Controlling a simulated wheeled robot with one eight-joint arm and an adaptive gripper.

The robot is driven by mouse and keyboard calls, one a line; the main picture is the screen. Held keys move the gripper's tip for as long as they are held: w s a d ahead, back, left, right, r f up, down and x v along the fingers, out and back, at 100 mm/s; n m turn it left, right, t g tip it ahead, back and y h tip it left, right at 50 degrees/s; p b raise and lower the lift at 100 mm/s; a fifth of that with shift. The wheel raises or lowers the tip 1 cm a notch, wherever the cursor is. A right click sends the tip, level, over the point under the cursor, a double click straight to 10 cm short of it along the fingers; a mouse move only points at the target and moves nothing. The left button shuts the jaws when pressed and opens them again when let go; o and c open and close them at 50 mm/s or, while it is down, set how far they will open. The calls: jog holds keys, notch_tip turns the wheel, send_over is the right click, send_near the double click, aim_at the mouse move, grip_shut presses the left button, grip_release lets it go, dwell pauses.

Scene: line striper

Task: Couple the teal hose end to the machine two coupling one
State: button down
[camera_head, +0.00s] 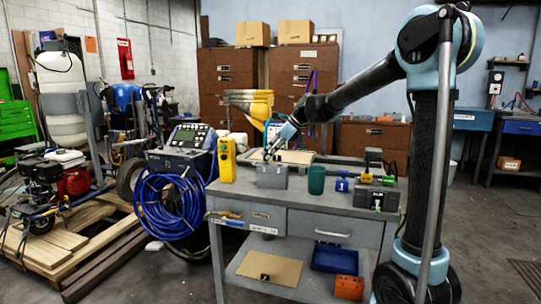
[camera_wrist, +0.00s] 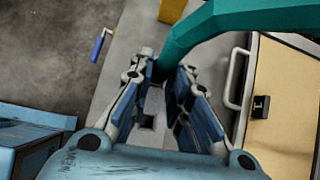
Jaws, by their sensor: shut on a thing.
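My gripper (camera_head: 270,152) is low over the workbench, just above a small grey box (camera_head: 271,175) in the head view. In the wrist view my gripper (camera_wrist: 166,68) has its fingers on either side of a teal hose (camera_wrist: 220,27), shut on its end. The hose arcs up and right out of the picture. The hose end itself is mostly hidden between the fingers. I cannot tell which part is machine two's coupling one. In the head view the held hose is too small to make out.
The grey workbench (camera_head: 330,204) also carries a yellow handheld device (camera_head: 227,160), a teal cylinder (camera_head: 316,180), several small coloured fittings (camera_head: 366,178) and a grey block (camera_head: 376,199). A machine with a blue hose coil (camera_head: 165,205) stands left. Floor is open at right.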

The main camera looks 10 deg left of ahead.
jog(key=shift+r, duration=0.3)
jog(key=shift+r, duration=1.9)
